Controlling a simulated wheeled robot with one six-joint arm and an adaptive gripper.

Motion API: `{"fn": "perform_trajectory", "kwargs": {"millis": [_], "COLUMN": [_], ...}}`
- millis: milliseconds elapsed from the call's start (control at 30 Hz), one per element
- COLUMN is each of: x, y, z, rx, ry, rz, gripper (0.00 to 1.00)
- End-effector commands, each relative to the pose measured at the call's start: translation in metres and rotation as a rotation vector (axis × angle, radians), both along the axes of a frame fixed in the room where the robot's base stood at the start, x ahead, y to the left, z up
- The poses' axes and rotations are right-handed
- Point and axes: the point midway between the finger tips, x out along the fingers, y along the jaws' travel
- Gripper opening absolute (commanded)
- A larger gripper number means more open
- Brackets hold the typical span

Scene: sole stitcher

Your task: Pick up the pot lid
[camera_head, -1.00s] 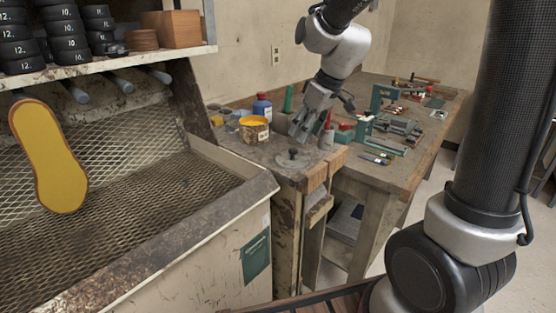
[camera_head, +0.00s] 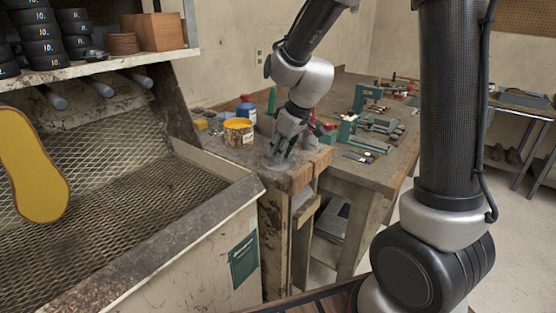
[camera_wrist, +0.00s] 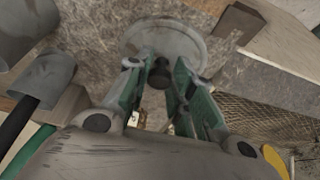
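The pot lid is a grey round disc with a dark knob. In the wrist view the pot lid (camera_wrist: 180,42) lies flat on the worn bench top, its knob between my two fingers. My gripper (camera_wrist: 162,70) is open, with green-sided fingers on either side of the knob and a visible gap to it at least on the right. In the head view my gripper (camera_head: 279,155) is low over the near corner of the bench and hides most of the lid (camera_head: 275,165).
A yellow tub (camera_head: 238,132) and a blue bottle (camera_head: 246,108) stand left of my gripper. A green vise-like tool (camera_head: 348,130) and small tools lie to the right on the workbench. A mesh-floored machine bay (camera_head: 130,195) with a hanging yellow sole (camera_head: 35,170) is at left.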

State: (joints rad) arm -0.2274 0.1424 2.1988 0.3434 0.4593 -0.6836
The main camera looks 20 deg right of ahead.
Motion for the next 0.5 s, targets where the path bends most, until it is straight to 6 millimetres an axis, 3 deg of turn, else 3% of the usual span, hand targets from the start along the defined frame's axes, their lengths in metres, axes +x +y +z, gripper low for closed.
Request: {"fn": "perform_trajectory", "kwargs": {"millis": [100, 367, 500], "x": [0.0, 0.0, 0.001], "y": [0.0, 0.0, 0.0], "z": [0.0, 0.001, 0.016], "rx": [0.0, 0.001, 0.001], "ry": [0.0, -0.001, -0.003], "rz": [0.0, 0.0, 0.001], "gripper": [0.0, 0.0, 0.0]}}
